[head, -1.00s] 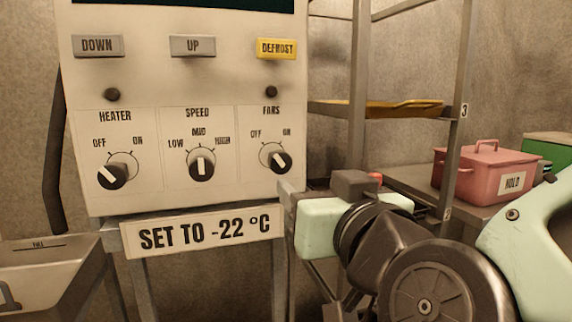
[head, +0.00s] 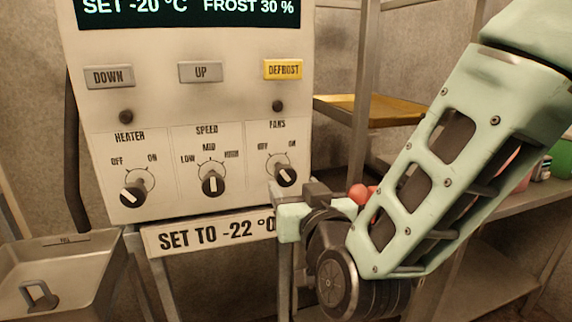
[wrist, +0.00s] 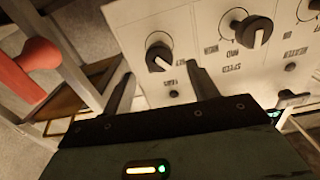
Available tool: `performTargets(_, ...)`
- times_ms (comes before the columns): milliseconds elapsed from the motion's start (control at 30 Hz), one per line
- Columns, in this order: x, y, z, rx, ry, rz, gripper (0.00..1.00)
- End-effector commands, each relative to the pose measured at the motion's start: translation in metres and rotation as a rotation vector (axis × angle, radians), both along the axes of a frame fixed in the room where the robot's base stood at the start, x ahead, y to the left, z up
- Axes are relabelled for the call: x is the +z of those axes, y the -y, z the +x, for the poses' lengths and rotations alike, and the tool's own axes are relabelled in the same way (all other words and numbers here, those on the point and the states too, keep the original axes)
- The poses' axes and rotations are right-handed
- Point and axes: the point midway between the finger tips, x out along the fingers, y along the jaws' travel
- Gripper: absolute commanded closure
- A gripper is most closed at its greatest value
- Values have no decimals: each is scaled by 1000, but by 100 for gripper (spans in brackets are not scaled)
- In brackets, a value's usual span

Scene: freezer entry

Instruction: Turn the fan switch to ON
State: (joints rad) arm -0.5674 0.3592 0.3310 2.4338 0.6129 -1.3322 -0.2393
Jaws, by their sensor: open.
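The fan switch is a black knob with a white line (head: 286,176) under the FANS label, at the right of the panel (head: 215,120) in the head view. Its line slants up-left, toward OFF. In the wrist view, which shows the panel upside down, the fan knob (wrist: 158,58) appears beyond and between my two fingers. My gripper (wrist: 160,72) is open and empty. Whether a finger touches the knob is not clear.
The speed knob (head: 212,185) and heater knob (head: 133,195) sit left of the fan knob. A SET TO -22 °C sign (head: 210,236) hangs below. A metal basin (head: 70,265) stands at left. A shelf rack with a yellow tray (head: 365,110) is at right.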

Motion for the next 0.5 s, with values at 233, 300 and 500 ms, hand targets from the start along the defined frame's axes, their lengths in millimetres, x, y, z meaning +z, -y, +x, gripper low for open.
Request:
performTargets(233, 1, -11, 43, -3, 0, 0, 41)
performTargets(300, 0, -14, 51, -2, -1, -1, 41)
performTargets(500, 0, -17, 61, -2, 0, -1, 41)
